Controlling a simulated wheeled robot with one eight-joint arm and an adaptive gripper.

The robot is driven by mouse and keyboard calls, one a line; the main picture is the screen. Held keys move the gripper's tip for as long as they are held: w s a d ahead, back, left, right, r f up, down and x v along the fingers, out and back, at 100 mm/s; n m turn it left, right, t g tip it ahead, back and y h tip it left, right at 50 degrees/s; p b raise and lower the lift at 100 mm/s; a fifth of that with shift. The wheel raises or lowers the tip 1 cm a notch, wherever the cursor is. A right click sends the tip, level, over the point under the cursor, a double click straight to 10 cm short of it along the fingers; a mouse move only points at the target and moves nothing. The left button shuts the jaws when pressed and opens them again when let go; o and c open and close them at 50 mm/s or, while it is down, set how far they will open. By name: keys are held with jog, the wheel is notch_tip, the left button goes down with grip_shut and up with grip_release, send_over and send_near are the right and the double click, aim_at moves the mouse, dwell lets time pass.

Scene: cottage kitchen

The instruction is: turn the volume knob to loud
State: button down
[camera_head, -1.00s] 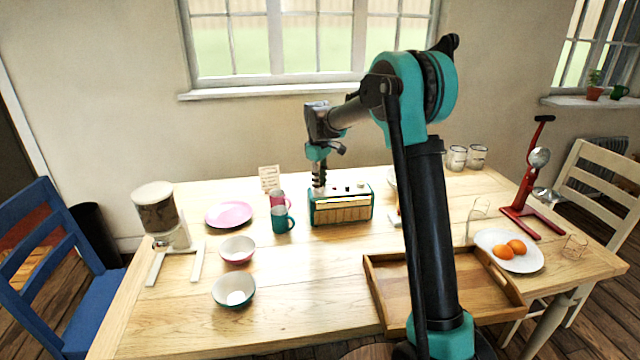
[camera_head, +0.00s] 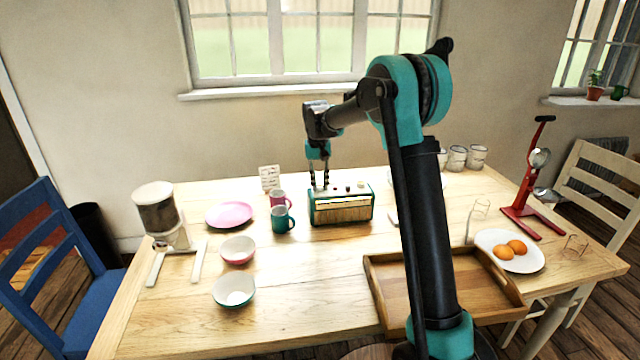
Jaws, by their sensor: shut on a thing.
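The radio (camera_head: 341,212) is a teal box with a wooden-looking front, standing upright on the table near the back middle. Small knobs, one of them a pale knob (camera_head: 361,184), show along its top edge. My gripper (camera_head: 319,187) points down over the top left of the radio, its two dark fingers at the top surface. The knob's turn position and any loud mark are too small to read.
A teal mug (camera_head: 281,220) and a pink mug (camera_head: 277,198) stand close left of the radio, with a small card (camera_head: 269,178) behind. A wooden tray (camera_head: 376,290) lies in front right. Bare table lies in front of the radio.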

jog(key=m, duration=0.4)
jog(key=shift+m, duration=2.1)
jog(key=c, duration=1.3)
grip_release()
jog(key=r, duration=1.2)
jog(key=shift+w+a, duration=0.25)
